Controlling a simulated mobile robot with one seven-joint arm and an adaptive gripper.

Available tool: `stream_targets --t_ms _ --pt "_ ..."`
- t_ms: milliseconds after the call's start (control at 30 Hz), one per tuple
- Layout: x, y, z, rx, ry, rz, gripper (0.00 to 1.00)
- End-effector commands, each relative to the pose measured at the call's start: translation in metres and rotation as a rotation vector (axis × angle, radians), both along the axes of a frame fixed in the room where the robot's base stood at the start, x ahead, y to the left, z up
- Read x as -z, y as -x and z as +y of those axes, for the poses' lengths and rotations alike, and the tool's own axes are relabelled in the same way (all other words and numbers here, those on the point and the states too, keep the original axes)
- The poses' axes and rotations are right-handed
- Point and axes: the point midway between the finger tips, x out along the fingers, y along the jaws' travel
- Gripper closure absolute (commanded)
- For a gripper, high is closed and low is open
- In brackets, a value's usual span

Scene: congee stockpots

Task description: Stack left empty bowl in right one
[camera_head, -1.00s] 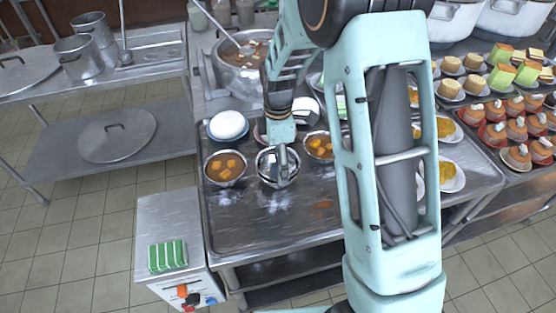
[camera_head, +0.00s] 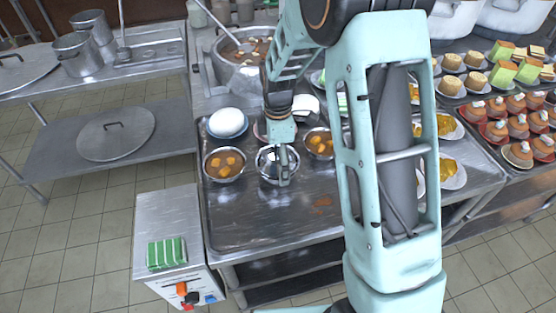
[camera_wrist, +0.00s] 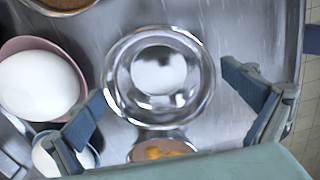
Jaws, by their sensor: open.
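A shiny steel empty bowl (camera_head: 268,172) sits on the steel counter, partly hidden by my gripper (camera_head: 283,166). In the wrist view the empty bowl (camera_wrist: 160,103) lies between my two spread fingers, with a gap on both sides. Its wall shows more than one ring. I cannot tell surely whether it is one bowl or two nested bowls. No second empty bowl shows apart from it. My gripper is open, just above this bowl.
Bowls of orange-brown food stand left (camera_head: 225,165) and right (camera_head: 318,144) of the empty bowl. A white item in a blue bowl (camera_head: 228,123) and a big stockpot (camera_head: 240,75) are behind. The counter front (camera_head: 260,220) is clear.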

Motion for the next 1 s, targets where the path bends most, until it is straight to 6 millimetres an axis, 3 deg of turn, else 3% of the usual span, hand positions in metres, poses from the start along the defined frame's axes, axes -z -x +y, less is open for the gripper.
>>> stream_targets --t_ms 267,500,700,1000 --pt "-0.026 -0.002 0.001 0.0 -0.002 -0.006 0.0" --pt "-0.082 -0.002 0.0 0.0 -0.002 -0.008 0.0" --pt "-0.117 -0.002 0.0 0.001 -0.002 -0.005 0.0" --pt "-0.133 0.0 0.0 0.0 0.0 -0.001 0.0"
